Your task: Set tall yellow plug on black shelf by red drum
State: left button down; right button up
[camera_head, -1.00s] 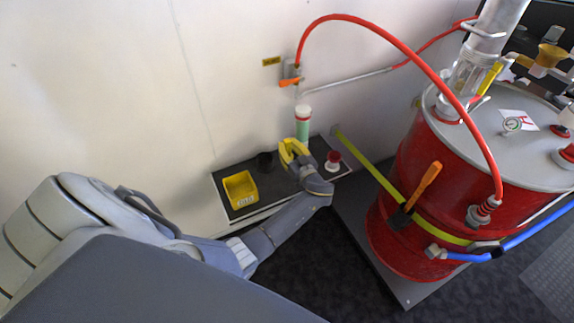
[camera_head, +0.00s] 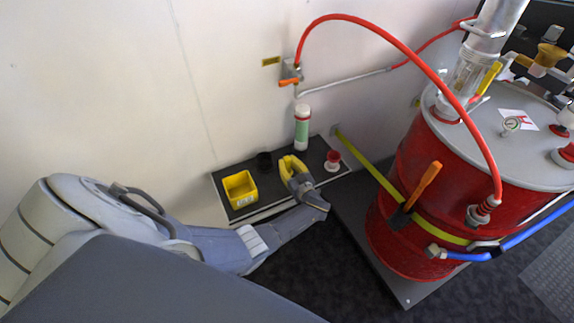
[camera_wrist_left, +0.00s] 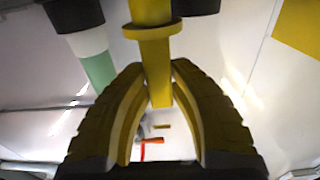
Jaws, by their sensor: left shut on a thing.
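The yellow plug (camera_wrist_left: 152,45) is a long yellow rod with a wider collar. In the left wrist view it stands between the fingers of my left gripper (camera_wrist_left: 154,100), which is shut on it. In the head view my left gripper (camera_head: 289,164) is over the middle of the black shelf (camera_head: 317,157); the plug cannot be told apart from the yellow fingers there. Whether the plug touches the shelf is unclear. The red drum (camera_head: 405,230) stands to the right of the shelf. My right gripper is not in view.
A yellow strap (camera_head: 365,165) runs from wall to drum.

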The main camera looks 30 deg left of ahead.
pick_arm(q)
jog(key=shift+f, duration=0.4)
jog(key=c, duration=1.3)
grip_release()
